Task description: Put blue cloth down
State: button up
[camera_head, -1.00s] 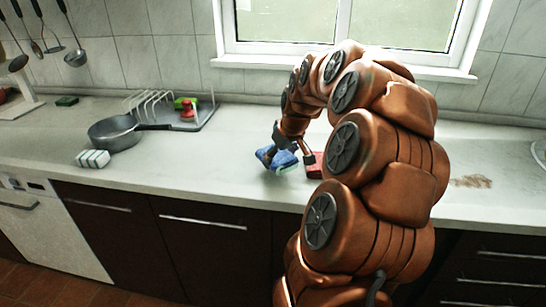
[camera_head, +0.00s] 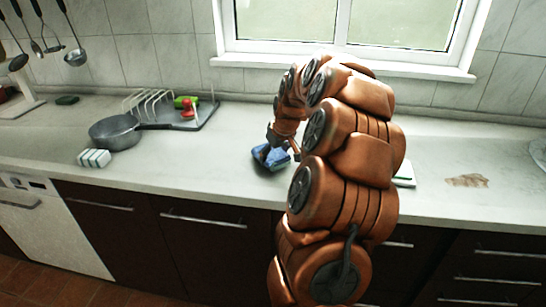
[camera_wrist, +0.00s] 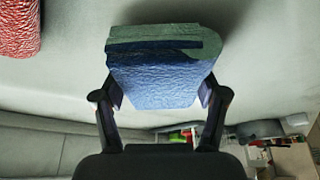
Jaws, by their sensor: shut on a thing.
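The blue cloth (camera_head: 270,157) is a folded, thick blue bundle at the counter's middle in the head view. It also shows in the wrist view (camera_wrist: 155,82), with a greenish-grey folded edge at the top. My gripper (camera_wrist: 160,98) is shut on it, one finger at each side. In the head view my gripper (camera_head: 284,147) is partly hidden by my arm. The cloth is low over the pale countertop (camera_head: 220,165); I cannot tell whether it touches.
A grey pan (camera_head: 115,132), a striped cloth (camera_head: 94,158) and a dish rack (camera_head: 150,103) stand to the left. A red textured thing (camera_wrist: 18,28) is in the wrist view. A white-and-green item (camera_head: 405,174) and a brown stain (camera_head: 467,180) lie right. Counter left of the cloth is clear.

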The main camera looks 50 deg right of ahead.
jog(key=shift+f, duration=0.5)
jog(key=shift+f, duration=0.1)
jog(key=shift+f, duration=0.1)
jog(key=o, duration=1.2)
jog(key=shift+r, duration=0.3)
jog(key=b+v, duration=0.1)
jog(key=v, duration=1.1)
